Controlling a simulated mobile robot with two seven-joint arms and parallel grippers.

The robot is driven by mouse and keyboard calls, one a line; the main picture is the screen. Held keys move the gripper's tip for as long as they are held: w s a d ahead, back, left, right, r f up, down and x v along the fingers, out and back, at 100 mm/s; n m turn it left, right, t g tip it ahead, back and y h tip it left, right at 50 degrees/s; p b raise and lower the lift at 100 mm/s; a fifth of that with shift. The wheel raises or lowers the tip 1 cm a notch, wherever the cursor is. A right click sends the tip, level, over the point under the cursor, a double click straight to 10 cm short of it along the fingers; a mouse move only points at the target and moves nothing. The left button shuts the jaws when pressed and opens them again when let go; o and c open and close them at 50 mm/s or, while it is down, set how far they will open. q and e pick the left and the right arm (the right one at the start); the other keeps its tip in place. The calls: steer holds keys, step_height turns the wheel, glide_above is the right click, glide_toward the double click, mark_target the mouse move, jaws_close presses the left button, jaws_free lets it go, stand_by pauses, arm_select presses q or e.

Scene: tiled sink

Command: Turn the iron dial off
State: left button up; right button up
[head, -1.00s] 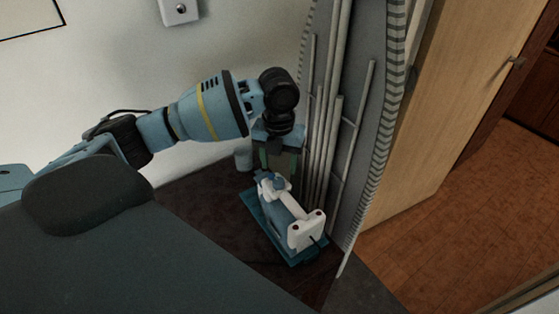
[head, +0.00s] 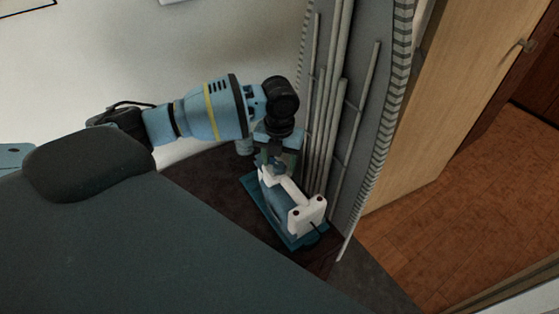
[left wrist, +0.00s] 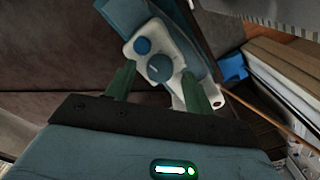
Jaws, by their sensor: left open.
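The iron (head: 290,197) is white and blue and stands on a teal base (head: 262,205) on a dark surface. In the left wrist view its white top (left wrist: 170,45) carries two round blue-grey parts. The larger one, which looks like the dial (left wrist: 160,68), has a mark on its face. My right gripper is not in view.
Pale vertical rods (head: 328,120) and a grey ribbed panel (head: 372,130) stand close to the right of the iron. A wooden door (head: 445,90) is farther right. Dark surface left of the iron is bare.

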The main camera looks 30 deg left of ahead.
arm_select(q)
steer(key=shift+f, duration=0.4)
